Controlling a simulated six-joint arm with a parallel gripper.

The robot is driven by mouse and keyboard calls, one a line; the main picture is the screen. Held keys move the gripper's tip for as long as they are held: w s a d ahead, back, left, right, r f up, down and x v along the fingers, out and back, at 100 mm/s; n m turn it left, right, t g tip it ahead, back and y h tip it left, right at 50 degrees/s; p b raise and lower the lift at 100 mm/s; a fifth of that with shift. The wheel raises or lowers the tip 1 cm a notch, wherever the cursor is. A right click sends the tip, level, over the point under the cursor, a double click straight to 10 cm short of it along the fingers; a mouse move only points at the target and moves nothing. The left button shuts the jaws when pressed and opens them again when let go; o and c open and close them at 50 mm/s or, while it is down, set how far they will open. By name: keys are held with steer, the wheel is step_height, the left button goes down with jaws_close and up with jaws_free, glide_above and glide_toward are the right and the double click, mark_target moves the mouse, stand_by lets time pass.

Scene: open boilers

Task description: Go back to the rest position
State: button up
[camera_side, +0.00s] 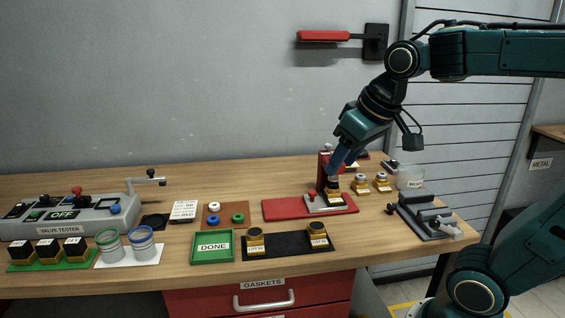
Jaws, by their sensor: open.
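My gripper (338,165) points down and to the left over the wooden table (385,237). Its blue fingers are just above and beside a dark-topped, brass-coloured boiler (333,189), which stands at a grey and red fixture (322,201) on a red mat (283,208). The gripper is open. I cannot tell whether the fingertips touch the boiler, as they overlap it in this view.
Two more boilers stand on a black mat (287,246) by the green DONE tray (212,259). Two silver-topped ones (360,183) stand behind right. A grey vise-like device (427,217) is at right. The valve tester (66,219) is at left. A red-handled lever (323,36) juts from the wall.

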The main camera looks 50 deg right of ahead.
steer(key=s+a+f+n, duration=0.1)
steer(key=s+a+f, duration=0.2)
steer(key=s, duration=0.5)
steer(key=shift+s+a+f+n+y, duration=0.25)
steer(key=shift+s+f+n+y, duration=0.05)
steer(key=shift+f, duration=0.35)
steer(key=shift+w+d+r, duration=0.1)
steer(key=shift+w, duration=0.05)
steer(key=c, duration=0.6)
steer(key=shift+w+d+r, duration=0.2)
steer(key=shift+r, duration=0.05)
jaws_close()
steer(key=w+d+r+m+h, duration=0.1)
steer(key=w+d+r+m, duration=0.2)
steer(key=d, duration=0.4)
steer(key=w+d+r+m+h, duration=0.2)
steer(key=w+d+r+m, duration=0.1)
steer(key=d+r, duration=0.2)
steer(key=w+d+r+m+h, duration=0.1)
steer(key=w+d+r+m, duration=0.2)
steer(key=d, duration=0.7)
steer(key=shift+r+g+h, duration=0.3)
steer(key=shift+r, duration=0.1)
